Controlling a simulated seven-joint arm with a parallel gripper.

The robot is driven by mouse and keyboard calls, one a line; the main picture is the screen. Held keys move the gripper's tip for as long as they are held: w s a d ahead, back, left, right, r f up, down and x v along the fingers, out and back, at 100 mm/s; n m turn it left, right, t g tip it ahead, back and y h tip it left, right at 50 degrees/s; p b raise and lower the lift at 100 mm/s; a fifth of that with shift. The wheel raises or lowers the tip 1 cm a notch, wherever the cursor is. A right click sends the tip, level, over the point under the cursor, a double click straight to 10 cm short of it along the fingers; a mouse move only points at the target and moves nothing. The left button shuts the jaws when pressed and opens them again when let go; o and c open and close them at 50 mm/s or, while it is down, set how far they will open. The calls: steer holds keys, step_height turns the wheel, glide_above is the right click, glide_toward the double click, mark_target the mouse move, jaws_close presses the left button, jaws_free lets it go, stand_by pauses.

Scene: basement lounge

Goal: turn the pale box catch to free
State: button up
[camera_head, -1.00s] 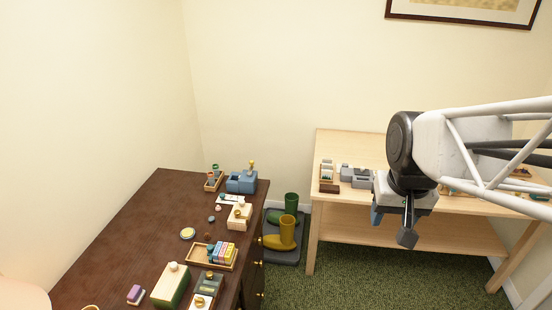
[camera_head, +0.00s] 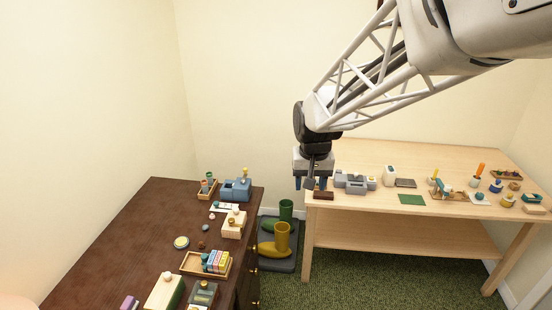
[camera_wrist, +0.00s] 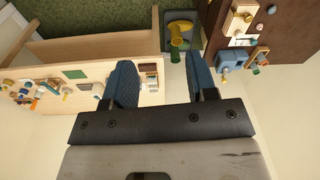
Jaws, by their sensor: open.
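A pale box (camera_head: 232,230) with a small round knob on top and a brass-coloured fitting stands on the dark desk (camera_head: 130,228). The pale box also shows at the top of the wrist view (camera_wrist: 237,22). The fitting is too small to tell which way it is turned. My gripper (camera_head: 311,185) is open and empty, in the air to the right of the pale box, near the light table's left end. In the wrist view my gripper (camera_wrist: 163,75) has its two blue fingers spread apart, with nothing between them.
A blue device (camera_head: 236,190) and a tray of coloured blocks (camera_head: 190,264) flank the pale box. A green-sided box (camera_head: 164,292) stands nearer. Boots (camera_head: 282,237) stand on the floor between desk and light table (camera_head: 400,225). Grey blocks (camera_head: 352,182) sit near my gripper.

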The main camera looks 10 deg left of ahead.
steer(key=w+a+f, duration=0.4)
steer(key=a+f, duration=0.1)
steer(key=a, duration=0.2)
steer(key=w+a+f, duration=0.4)
steer(key=w+a, duration=0.1)
steer(key=a, duration=0.2)
steer(key=n+g, duration=0.1)
glide_above(231, 220)
step_height(231, 220, down, 10)
steer(key=shift+f, duration=0.25)
steer(key=shift+f, duration=0.15)
steer(key=shift+f, duration=3.75)
steer(key=shift+c, duration=0.3)
steer(key=c, duration=0.9)
steer(key=shift+o, duration=0.2)
